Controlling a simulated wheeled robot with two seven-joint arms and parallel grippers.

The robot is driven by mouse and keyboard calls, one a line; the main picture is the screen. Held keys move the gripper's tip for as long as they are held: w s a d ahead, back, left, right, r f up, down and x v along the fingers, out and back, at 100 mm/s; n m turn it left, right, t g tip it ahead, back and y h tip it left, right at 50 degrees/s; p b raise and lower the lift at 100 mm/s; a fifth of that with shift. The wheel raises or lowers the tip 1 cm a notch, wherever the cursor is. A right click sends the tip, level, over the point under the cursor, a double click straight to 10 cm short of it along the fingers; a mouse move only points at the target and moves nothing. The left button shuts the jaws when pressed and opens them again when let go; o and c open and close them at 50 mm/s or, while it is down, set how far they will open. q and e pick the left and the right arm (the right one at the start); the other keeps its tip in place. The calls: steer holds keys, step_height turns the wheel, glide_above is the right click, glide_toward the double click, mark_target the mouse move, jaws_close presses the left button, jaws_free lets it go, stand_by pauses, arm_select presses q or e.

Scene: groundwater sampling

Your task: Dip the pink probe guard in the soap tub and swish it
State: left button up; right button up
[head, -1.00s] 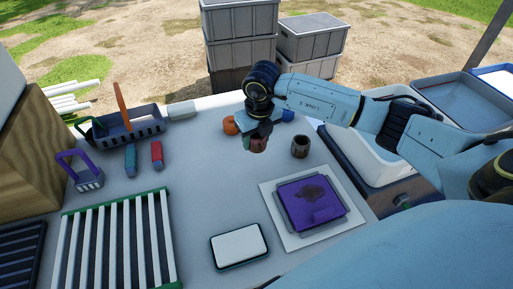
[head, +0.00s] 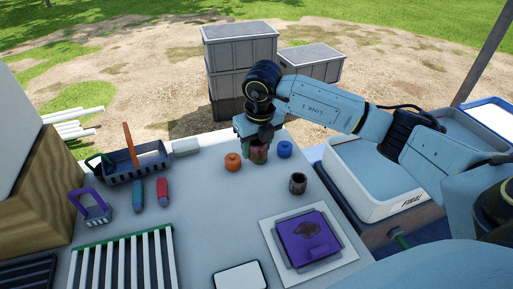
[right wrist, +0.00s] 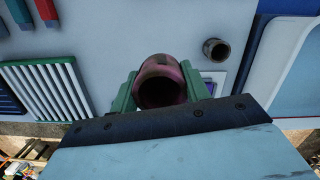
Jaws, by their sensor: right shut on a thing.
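The pink probe guard (head: 259,152) is a short, hollow, dirt-stained cup shape. My right gripper (head: 257,150) is shut on it above the table, near the table's back edge. In the right wrist view the guard (right wrist: 161,84) sits between the green fingers with its dark open end toward the camera. A white tub (head: 352,190) with pale blue contents (head: 365,165) stands at the right, beside the table. I take it as the soap tub. My left gripper is not in view.
An orange ring-like part (head: 233,162), a blue one (head: 285,149) and a dark cup (head: 298,183) stand near the guard. A white-slatted rack (head: 122,262) lies front left. The table's middle is clear.

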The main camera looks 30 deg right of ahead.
step_height(320, 180, up, 3)
steer(key=shift+p, duration=0.8)
